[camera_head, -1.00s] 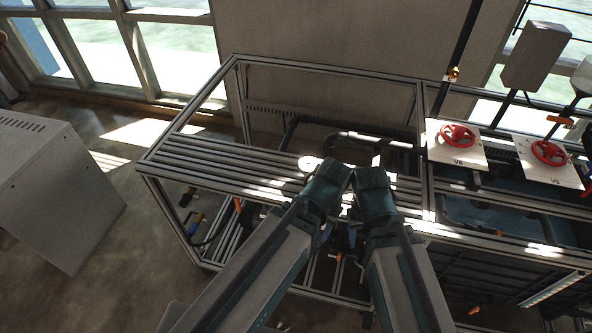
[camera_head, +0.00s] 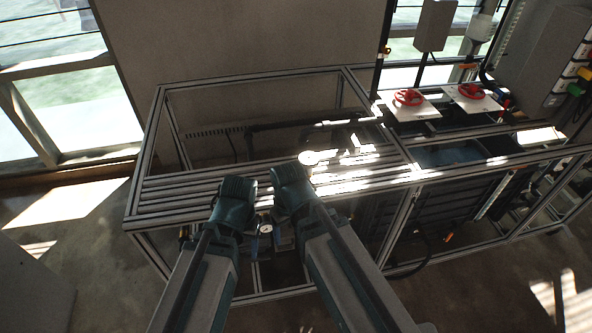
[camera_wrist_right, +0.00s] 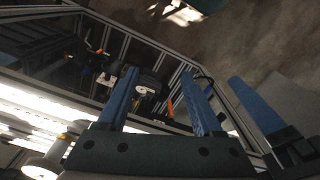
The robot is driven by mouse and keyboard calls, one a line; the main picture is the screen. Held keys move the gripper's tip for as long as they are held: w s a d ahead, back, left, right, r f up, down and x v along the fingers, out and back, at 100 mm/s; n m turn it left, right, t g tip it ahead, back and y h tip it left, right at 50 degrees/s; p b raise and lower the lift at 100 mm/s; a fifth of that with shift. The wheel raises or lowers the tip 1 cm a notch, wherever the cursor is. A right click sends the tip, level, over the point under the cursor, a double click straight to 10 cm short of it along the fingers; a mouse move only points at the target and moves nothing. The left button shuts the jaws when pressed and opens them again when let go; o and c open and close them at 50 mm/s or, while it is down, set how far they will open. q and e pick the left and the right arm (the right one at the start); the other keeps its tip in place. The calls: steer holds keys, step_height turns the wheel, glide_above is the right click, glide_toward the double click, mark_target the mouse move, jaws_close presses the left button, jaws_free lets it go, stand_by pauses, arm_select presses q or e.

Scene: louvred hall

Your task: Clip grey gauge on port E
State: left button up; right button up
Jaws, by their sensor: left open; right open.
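A pale round disc (camera_head: 309,157), possibly the gauge, lies on the slatted top of the frame, washed out by sunlight; its colour is unclear. A small round white dial (camera_head: 266,228) shows lower, between my arms. My left gripper (camera_head: 235,190) and right gripper (camera_head: 290,177) are side by side above the front slats, left of the disc. Their fingers are mostly hidden in the head view. In the right wrist view my right gripper (camera_wrist_right: 158,73) is open, with a dark fitting with a pale ring (camera_wrist_right: 143,90) beyond its fingers. No port E label is readable.
The metal frame (camera_head: 139,224) has rails around an open interior. Two white panels with red handwheels (camera_head: 408,97) (camera_head: 471,91) stand at right. A grey cabinet (camera_head: 35,285) is at lower left. Open floor lies left of the frame.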

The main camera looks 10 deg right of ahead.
steer(key=w+d+r+n+t+y, duration=0.2)
steer(key=w+d+t+y, duration=0.3)
steer(key=w, duration=0.6)
steer(key=n+t, duration=0.1)
steer(key=t, duration=0.1)
glide_toward(309, 167)
steer(key=w+f, duration=0.1)
steer(key=w+d+f, duration=0.1)
steer(key=w+f, duration=0.1)
steer(key=b+x, duration=0.5)
steer(key=x, duration=0.3)
steer(key=shift+f+b, duration=0.15)
steer(key=shift+b, duration=0.2)
steer(key=shift+b+x, duration=0.55)
steer(key=shift+x, duration=0.4)
steer(key=shift+a, duration=0.1)
jaws_close()
